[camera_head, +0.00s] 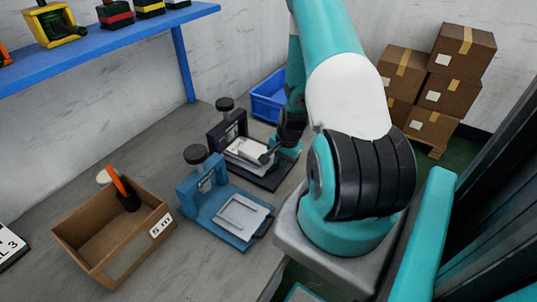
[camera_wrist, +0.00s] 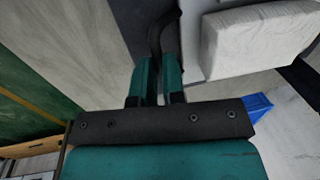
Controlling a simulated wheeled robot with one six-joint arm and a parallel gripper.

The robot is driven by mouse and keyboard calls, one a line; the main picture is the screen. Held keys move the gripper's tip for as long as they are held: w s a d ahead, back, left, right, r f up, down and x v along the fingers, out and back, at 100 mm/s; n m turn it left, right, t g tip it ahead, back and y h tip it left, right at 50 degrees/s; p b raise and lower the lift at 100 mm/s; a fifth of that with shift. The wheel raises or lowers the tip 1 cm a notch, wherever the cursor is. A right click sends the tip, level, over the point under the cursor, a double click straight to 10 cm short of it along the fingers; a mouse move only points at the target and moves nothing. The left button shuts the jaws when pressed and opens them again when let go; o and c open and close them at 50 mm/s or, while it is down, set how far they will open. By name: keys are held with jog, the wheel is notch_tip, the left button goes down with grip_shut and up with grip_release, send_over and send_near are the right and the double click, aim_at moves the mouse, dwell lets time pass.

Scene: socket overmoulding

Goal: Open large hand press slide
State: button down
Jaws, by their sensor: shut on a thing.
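The dark hand press (camera_head: 228,130) stands on the bench at the back, with a black round knob on top. Its slide (camera_head: 270,180) carries a light plate or block (camera_head: 247,150), which shows as a pale block in the wrist view (camera_wrist: 255,38). My gripper (camera_head: 279,156) is at the front right end of this slide. In the wrist view my gripper's teal fingers (camera_wrist: 158,72) are shut on a dark curved slide handle (camera_wrist: 160,32). A blue hand press (camera_head: 203,180) stands in front, its slide plate (camera_head: 243,213) lying out towards the bench edge. Which press is the large one I cannot tell for certain.
A cardboard box (camera_head: 115,240) marked "5m" holds an orange-handled tool (camera_head: 122,190). A blue bin (camera_head: 268,97) is behind the dark press. A blue shelf (camera_head: 110,38) is at the upper left. Cardboard boxes (camera_head: 445,95) are stacked at the back right.

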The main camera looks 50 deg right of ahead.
jog(key=s, duration=0.6)
jog(key=shift+d, duration=0.25)
jog(key=c, duration=1.2)
grip_release()
jog(key=s+r, duration=0.3)
jog(key=r, duration=1.4)
jog(key=shift+b, duration=0.3)
jog(key=shift+d+r, duration=0.1)
